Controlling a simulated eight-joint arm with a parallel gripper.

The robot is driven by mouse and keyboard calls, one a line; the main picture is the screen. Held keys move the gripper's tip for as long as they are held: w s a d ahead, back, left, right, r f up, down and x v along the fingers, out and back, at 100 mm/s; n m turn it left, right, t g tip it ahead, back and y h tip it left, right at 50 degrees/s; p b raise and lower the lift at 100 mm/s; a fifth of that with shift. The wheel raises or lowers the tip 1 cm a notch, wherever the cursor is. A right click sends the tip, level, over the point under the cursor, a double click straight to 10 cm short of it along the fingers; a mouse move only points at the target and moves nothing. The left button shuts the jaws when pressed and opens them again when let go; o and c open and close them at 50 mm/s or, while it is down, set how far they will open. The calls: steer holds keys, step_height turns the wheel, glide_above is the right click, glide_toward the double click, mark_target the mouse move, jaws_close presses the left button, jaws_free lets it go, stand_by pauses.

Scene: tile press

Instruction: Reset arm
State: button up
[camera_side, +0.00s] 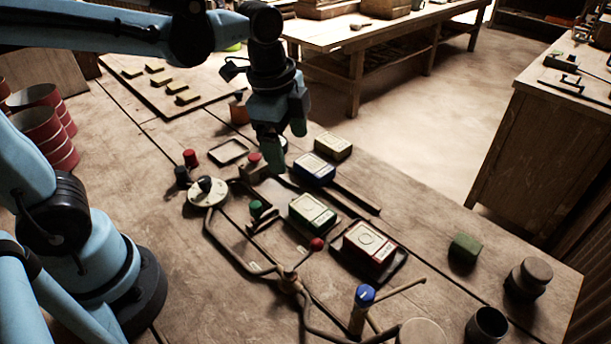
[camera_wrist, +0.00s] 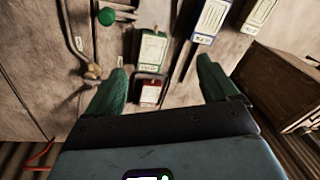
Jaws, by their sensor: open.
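My gripper (camera_side: 287,150) hangs above the workbench in the side view, beside the blue block (camera_side: 313,168) and the yellow block (camera_side: 332,146). Its two green fingers are apart, and nothing shows between them. In the wrist view my gripper (camera_wrist: 162,66) also has its fingers spread, with the green block (camera_wrist: 153,50) and red block (camera_wrist: 150,94) below, framed between or just beyond the fingers. In the side view the green block (camera_side: 312,212) and red block (camera_side: 369,246) sit in dark trays. The blue block also shows in the wrist view (camera_wrist: 211,18).
Knobs and levers stand on the bench: a white dial (camera_side: 207,191), a green knob (camera_side: 256,208), a red knob (camera_side: 317,244) and a blue-topped handle (camera_side: 363,297). Red striped cans (camera_side: 45,138) stand at the left.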

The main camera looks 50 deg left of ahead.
steer(key=s+a+n+t, duration=0.4)
steer(key=a+n+t, duration=0.1)
steer(key=n, duration=0.8)
steer(key=shift+s+f, duration=0.15)
steer(key=shift+f, duration=0.2)
